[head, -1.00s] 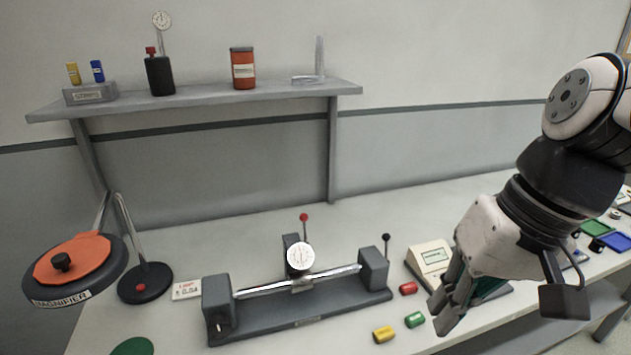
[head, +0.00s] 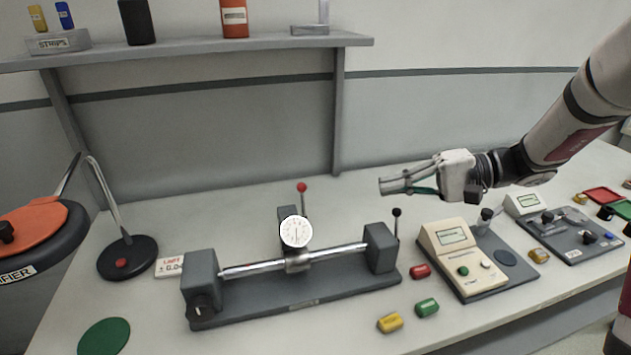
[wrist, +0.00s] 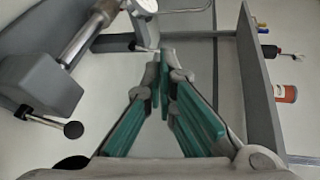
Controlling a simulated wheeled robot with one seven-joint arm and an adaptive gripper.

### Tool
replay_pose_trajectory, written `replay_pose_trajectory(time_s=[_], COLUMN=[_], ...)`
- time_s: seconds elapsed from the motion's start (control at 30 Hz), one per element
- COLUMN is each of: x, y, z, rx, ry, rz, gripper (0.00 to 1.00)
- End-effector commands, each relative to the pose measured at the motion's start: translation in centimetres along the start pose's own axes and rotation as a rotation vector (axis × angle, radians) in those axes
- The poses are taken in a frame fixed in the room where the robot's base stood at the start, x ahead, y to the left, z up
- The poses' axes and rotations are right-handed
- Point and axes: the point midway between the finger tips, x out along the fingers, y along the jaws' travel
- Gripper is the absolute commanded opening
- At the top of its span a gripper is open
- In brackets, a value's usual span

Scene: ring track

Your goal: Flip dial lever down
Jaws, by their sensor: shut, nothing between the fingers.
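The dial gauge (head: 296,232) has a round white face and sits on a dark grey bench fixture (head: 290,304) with a steel rod between two end blocks. A lever with a red ball (head: 301,187) stands upright behind the dial. A second lever with a black ball (head: 397,212) stands at the right end block. In the wrist view the black-ball lever (wrist: 73,130) shows at lower left, and the dial is partly cut off at the top. My gripper (head: 382,186) is shut and empty, above the bench to the right of the red-ball lever and apart from it.
A red cylinder (head: 420,271), a green cylinder (head: 427,308) and a yellow cylinder (head: 390,322) lie right of the fixture. A beige readout device (head: 455,245) stands farther right. A shelf (head: 200,48) runs above the bench's back, with a support post (head: 337,110).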

Motion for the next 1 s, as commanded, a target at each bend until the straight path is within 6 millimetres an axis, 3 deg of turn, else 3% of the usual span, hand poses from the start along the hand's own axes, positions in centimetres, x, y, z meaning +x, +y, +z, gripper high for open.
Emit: replay_pose_trajectory(time_s=[0.1, 0.33, 0.8, 1.0], x=[-0.8, -2.1, -2.3, -0.7], y=[2.0, 4.0, 4.3, 3.9], z=[-3.4, -6.9, -7.5, -7.7], rx=[-0.001, -0.020, -0.025, -0.025], ry=[0.052, 0.128, 0.143, 0.139], rz=[-0.107, -0.226, -0.248, -0.247], gripper=[0.00, 0.00, 0.00, 0.00])
